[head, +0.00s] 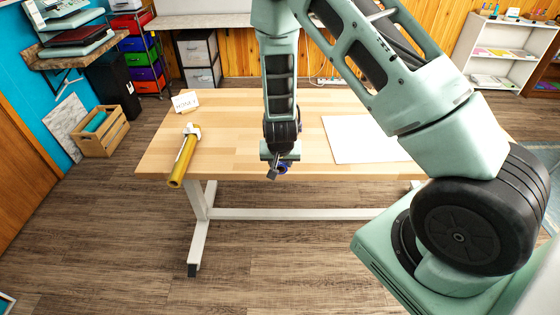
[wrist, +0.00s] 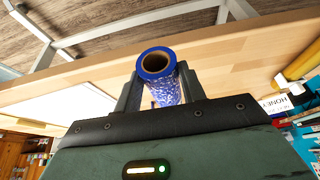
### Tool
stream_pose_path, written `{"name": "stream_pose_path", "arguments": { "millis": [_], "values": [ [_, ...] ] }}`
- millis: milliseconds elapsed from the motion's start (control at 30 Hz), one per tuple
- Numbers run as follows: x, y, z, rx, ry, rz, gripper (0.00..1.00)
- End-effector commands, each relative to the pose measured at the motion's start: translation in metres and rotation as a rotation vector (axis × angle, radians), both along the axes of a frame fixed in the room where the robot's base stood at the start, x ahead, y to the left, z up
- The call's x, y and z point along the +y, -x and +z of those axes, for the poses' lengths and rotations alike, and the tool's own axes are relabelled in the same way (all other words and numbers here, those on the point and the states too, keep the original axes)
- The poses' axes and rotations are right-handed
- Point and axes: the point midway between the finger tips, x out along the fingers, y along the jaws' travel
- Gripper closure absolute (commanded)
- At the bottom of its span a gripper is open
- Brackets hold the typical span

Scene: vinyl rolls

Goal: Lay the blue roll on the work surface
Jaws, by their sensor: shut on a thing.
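My gripper (head: 279,163) is over the front part of the wooden work surface (head: 232,125), near its front edge. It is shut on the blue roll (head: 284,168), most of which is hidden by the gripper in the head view. In the wrist view, the blue roll (wrist: 168,88) sits between the two fingers (wrist: 158,92), its open brown core facing the camera and a speckled blue-white pattern on its side. I cannot tell whether the roll touches the work surface (wrist: 225,58).
A yellow roll (head: 183,162) lies at the table's left end, overhanging the front edge, with a HONEY card (head: 185,101) behind it. A white sheet (head: 362,139) lies to the right. Bare wood is free between them. A wooden crate (head: 103,134) stands on the floor at left.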

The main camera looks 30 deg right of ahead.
Motion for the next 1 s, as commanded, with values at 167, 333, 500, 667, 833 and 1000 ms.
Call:
{"name": "stream_pose_path", "arguments": {
  "millis": [167,333,500,667,833,1000],
  "values": [
    [0.000,0.000,-0.007,-0.001,0.001,0.000,1.00],
    [0.000,0.000,-0.019,0.000,0.000,0.000,1.00],
    [0.000,0.000,-0.032,0.000,0.000,0.000,1.00],
    [0.000,0.000,-0.044,0.000,0.000,0.000,1.00],
    [0.000,0.000,-0.056,-0.001,0.000,0.001,1.00],
    [0.000,0.000,-0.063,-0.001,0.001,0.001,1.00]
  ]
}}
